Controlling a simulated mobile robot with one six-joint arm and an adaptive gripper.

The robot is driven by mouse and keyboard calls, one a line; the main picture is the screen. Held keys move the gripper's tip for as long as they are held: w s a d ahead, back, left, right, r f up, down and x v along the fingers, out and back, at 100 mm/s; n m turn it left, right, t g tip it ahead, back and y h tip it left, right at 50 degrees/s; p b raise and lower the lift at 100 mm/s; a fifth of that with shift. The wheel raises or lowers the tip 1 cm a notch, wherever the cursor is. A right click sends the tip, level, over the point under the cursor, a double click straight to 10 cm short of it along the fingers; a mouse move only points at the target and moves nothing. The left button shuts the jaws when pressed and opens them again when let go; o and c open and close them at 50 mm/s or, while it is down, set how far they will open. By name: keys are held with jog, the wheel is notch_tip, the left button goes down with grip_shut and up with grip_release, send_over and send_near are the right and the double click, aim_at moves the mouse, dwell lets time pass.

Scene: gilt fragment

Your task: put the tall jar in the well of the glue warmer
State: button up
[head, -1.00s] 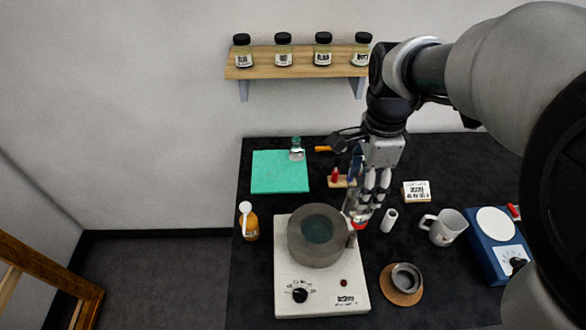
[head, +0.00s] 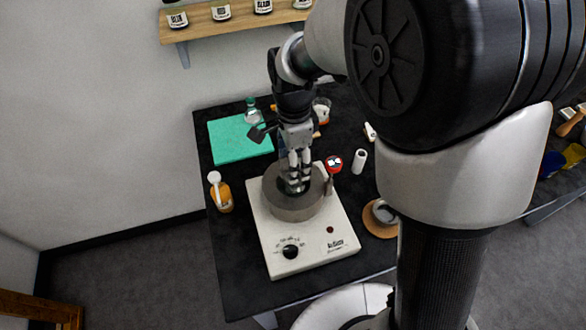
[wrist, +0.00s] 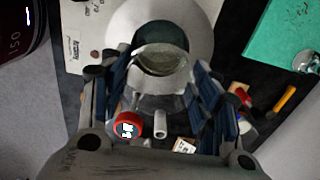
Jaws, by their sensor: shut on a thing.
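The glue warmer (head: 318,243) is a white box with a knob and a grey round pot (head: 293,213) whose well is dark inside. My gripper (head: 296,187) points down over the pot's opening. It is shut on a clear glass jar, the tall jar (wrist: 163,64), whose round rim shows between the fingers in the wrist view. The jar lines up with the dark well (wrist: 163,33). In the head view the fingers hide most of the jar. I cannot tell how far down in the well it is, or whether it touches the wall.
A red-lidded container (head: 333,163) and a white cylinder (head: 359,160) stand behind and right of the warmer. An amber bottle (head: 222,197) stands at its left. A cork coaster (head: 379,229) with a grey cup is at the right. A teal mat (head: 240,138) lies behind.

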jog(key=shift+f+b, duration=0.7)
jog(key=shift+f, duration=2.3)
jog(key=shift+f, duration=0.15)
jog(key=o, duration=1.4)
jog(key=shift+c, duration=0.2)
notch_tip(320, 180, up, 12)
jog(key=r+p, duration=0.1)
jog(key=p, duration=0.2)
jog(key=s+d+r+n+t, duration=0.3)
jog(key=s+d+r+n, duration=0.45)
jog(key=s+r, duration=0.2)
jog(key=s+d+n+t, duration=0.1)
jog(key=s+d+n, duration=0.4)
jog(key=s, duration=0.5)
jog(key=shift+f+n+t, duration=0.15)
jog(key=shift+n+t, duration=0.15)
jog(key=shift+n, duration=0.85)
